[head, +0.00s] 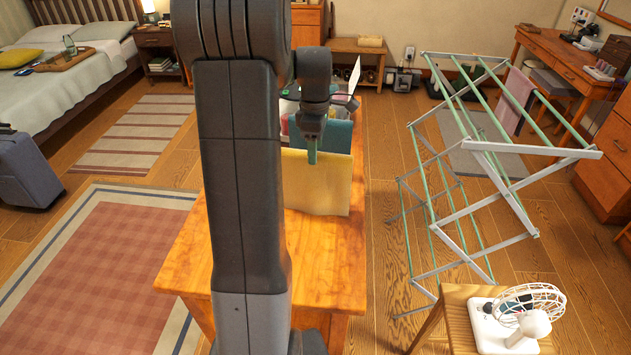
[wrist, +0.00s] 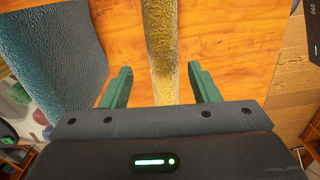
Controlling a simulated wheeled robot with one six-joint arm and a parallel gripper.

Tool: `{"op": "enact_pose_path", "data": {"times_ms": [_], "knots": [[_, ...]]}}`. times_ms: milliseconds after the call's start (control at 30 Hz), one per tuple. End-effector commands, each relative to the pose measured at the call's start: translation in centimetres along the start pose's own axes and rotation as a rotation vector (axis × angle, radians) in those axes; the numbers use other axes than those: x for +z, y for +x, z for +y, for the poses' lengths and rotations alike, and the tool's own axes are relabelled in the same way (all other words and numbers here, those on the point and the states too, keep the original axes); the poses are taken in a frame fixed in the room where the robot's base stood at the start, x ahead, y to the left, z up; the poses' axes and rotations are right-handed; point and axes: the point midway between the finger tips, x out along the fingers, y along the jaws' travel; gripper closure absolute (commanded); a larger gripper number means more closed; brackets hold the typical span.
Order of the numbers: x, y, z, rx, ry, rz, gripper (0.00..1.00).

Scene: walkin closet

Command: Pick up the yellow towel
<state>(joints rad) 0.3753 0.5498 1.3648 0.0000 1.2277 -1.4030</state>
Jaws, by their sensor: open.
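The yellow towel (head: 325,184) stands upright like a flat panel on the wooden table, in the middle of the head view. In the wrist view the towel (wrist: 163,45) is a narrow yellow strip seen almost edge-on, between the two fingers. My gripper (head: 312,150) is at its top edge in the head view, pointing down. In the wrist view my gripper (wrist: 162,82) has its green fingers apart, with a gap on each side of the strip. Part of the towel's left side is hidden by my arm in the head view.
A teal towel (head: 338,136) stands just behind the yellow one, left of the fingers in the wrist view (wrist: 50,50). Several items crowd the table's far end. The wooden table (head: 335,262) is bare in front. A drying rack (head: 418,182) stands to the right.

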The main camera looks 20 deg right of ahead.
Motion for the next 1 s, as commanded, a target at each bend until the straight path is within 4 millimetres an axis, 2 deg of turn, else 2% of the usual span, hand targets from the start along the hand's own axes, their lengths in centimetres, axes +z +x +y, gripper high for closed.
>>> {"op": "enact_pose_path", "data": {"times_ms": [267, 500, 800, 867, 1000], "knots": [[0.0, 2.3, -0.1, -0.003, 0.0, -0.001, 0.45], [0.0, 5.7, -0.2, -0.002, 0.0, 0.0, 0.45], [0.0, 6.3, -0.2, 0.001, 0.0, 0.0, 0.45], [0.0, 6.3, -0.2, 0.001, 0.0, 0.0, 0.54], [0.0, 6.3, -0.2, 0.001, 0.0, 0.0, 0.82]]}}
